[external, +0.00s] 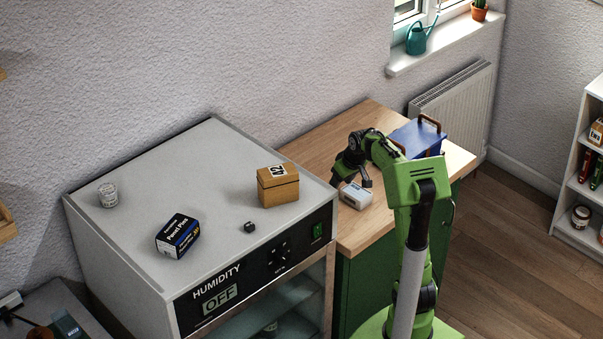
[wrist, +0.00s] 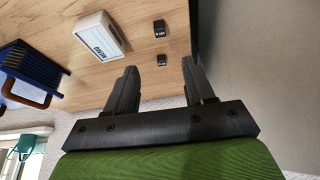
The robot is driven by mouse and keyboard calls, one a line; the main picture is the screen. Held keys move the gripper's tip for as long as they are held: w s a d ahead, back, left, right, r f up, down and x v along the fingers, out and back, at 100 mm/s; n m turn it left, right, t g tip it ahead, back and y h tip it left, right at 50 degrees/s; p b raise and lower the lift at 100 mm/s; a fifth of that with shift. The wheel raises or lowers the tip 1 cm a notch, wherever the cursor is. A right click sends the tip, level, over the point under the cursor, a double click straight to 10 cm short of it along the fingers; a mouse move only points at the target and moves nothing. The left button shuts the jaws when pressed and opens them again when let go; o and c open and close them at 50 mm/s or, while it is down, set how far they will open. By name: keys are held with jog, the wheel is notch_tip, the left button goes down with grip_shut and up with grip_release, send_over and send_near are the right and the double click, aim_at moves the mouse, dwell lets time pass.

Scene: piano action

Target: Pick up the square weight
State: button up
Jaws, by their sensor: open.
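In the wrist view, two small dark blocks with white markings lie on the wooden top: one nearer block (wrist: 161,60) and one farther block (wrist: 158,28). I cannot tell for certain which is the square weight. My gripper (wrist: 159,76) is open and empty, and the nearer block shows between its fingertips, apart from both. In the external view my gripper (external: 354,181) hangs over the wooden top near the white box, and I cannot make out these two blocks. Another small dark cube (external: 250,227) sits on the grey cabinet.
A white labelled box (external: 356,195) and a blue box with brown handles (external: 416,137) stand on the wooden top (external: 365,232). The grey cabinet (external: 210,150) carries a brown box (external: 278,186), a dark blue carton (external: 178,236) and a small jar (external: 108,195).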

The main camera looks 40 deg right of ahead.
jog(key=b+x, duration=0.2)
jog(key=x, duration=0.8)
jog(key=shift+a+f, duration=0.15)
jog(key=shift+f, duration=0.1)
jog(key=b+x, duration=0.2)
jog(key=x, duration=0.3)
jog(key=shift+s+r, duration=0.1)
jog(key=shift+c, duration=1.1)
grip_shut()
